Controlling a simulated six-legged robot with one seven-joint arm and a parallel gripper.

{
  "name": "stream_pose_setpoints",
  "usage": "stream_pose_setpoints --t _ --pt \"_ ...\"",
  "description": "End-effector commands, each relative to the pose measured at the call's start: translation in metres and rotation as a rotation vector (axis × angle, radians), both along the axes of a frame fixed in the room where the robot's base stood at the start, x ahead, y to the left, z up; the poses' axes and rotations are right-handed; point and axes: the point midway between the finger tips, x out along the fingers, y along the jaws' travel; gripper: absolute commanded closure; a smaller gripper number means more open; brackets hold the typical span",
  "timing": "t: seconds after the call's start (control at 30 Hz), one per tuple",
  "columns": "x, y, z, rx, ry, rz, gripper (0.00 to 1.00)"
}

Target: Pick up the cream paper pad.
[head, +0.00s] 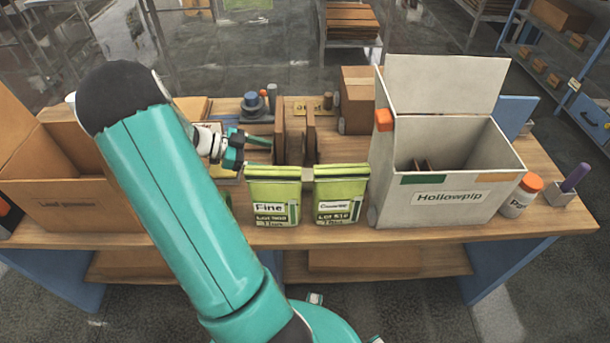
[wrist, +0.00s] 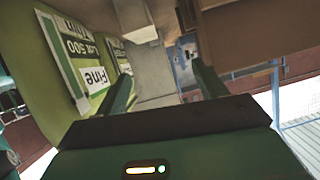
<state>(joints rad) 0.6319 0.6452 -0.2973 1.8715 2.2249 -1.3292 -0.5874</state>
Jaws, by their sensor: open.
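I cannot make out the cream paper pad for certain in either view. A pale, printed flat thing (head: 210,127) shows partly behind my wrist in the head view; I cannot tell if it is the pad. My gripper (head: 258,150) is open above the bench, behind the green pouch marked Fine (head: 273,190) and left of upright brown boards (head: 280,137). In the wrist view my gripper (wrist: 162,85) has its two dark green fingers apart, with nothing visibly held between them. The Fine pouch (wrist: 65,70) fills the left of that view, close to one finger.
A second green pouch (head: 341,190) stands beside the first. A grey-white Hollowpip box (head: 445,197) with raised lid stands right. An open brown carton (head: 75,200) is left, partly behind my arm. A white jar with orange lid (head: 520,196) is near the right end.

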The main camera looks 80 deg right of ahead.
Motion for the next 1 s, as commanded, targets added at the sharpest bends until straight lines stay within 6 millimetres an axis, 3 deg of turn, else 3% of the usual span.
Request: stream_pose_setpoints --t 0.2,0.5,0.73,1.0 --pt "-0.018 0.012 -0.021 0.084 0.05 -0.054 0.29" --pt "-0.061 0.005 -0.04 0.081 0.048 -0.053 0.29" --pt "-0.077 0.0 -0.049 0.079 0.048 -0.052 0.29" --pt "-0.11 -0.008 -0.068 0.08 0.046 -0.052 0.29"
